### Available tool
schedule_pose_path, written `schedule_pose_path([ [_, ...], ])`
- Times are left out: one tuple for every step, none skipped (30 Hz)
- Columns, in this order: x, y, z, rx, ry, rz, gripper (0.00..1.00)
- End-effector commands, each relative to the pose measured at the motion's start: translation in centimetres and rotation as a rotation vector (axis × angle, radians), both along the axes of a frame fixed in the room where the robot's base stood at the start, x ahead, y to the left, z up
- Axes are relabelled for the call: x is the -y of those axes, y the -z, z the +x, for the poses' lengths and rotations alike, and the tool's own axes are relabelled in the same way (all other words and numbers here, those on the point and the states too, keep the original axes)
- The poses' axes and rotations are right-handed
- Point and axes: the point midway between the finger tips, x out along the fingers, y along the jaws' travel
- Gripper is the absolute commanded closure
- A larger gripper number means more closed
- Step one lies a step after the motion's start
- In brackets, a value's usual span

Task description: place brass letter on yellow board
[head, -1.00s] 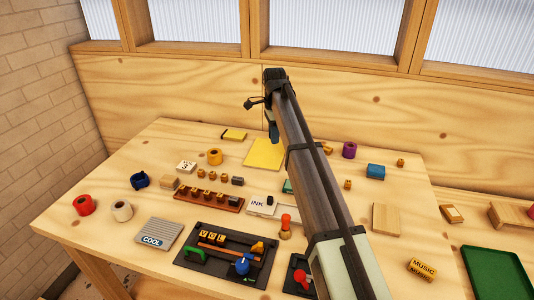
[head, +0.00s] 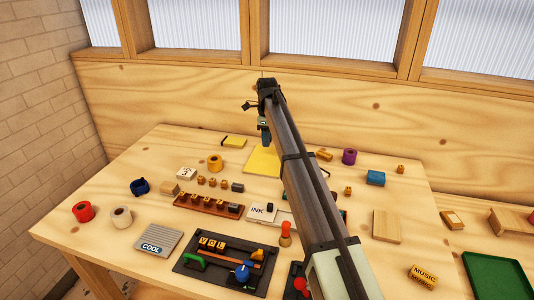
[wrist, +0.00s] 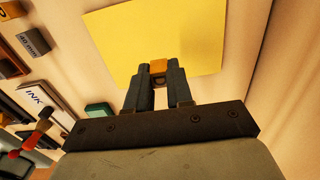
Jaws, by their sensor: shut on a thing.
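My gripper (wrist: 158,80) is shut on a small brass letter (wrist: 158,67), which shows between the fingertips in the wrist view. The yellow board (wrist: 140,32) lies flat behind and around the fingertips in that view. In the head view the yellow board (head: 261,162) lies at the back middle of the table, partly covered by my arm. My gripper (head: 265,140) points down over its back part there. The letter is too small to tell in the head view. I cannot tell whether the letter touches the board.
Several brass letters stand in a brown rack (head: 208,203), with more loose behind it. An INK pad (head: 262,212) lies in front of the board. A yellow tape roll (head: 215,163) is left of the board, and a yellow pad (head: 234,142) lies behind it.

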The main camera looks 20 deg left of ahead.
Motion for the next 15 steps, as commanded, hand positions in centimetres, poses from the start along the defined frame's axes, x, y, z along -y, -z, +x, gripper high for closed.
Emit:
schedule_pose_path([
  [0.1, 0.9, -0.1, -0.001, 0.0, -0.001, 1.0],
  [0.1, 1.3, -0.1, -0.001, -0.001, 0.0, 1.0],
  [0.0, 1.7, -0.1, 0.0, -0.001, 0.0, 1.0],
  [0.0, 2.0, 0.0, 0.0, -0.001, 0.0, 1.0],
  [0.0, 2.2, 0.0, 0.0, -0.001, 0.0, 1.0],
  [0.0, 2.4, 0.0, 0.0, -0.001, 0.0, 1.0],
  [0.0, 2.6, 0.0, 0.0, -0.001, 0.0, 1.0],
  [0.0, 2.8, 0.0, 0.0, -0.001, 0.0, 1.0],
  [0.0, 3.2, 0.0, -0.001, -0.001, 0.0, 1.0],
  [0.0, 3.5, -0.1, -0.001, -0.002, 0.0, 1.0],
  [0.0, 3.8, -0.1, -0.001, -0.002, 0.0, 1.0],
  [0.0, 4.3, -0.1, -0.001, -0.002, 0.0, 1.0],
  [0.0, 4.7, -0.1, 0.0, -0.002, 0.0, 1.0],
  [0.0, 5.2, 0.0, 0.0, -0.002, 0.0, 1.0],
  [0.0, 5.6, 0.0, 0.0, -0.002, 0.0, 1.0],
])
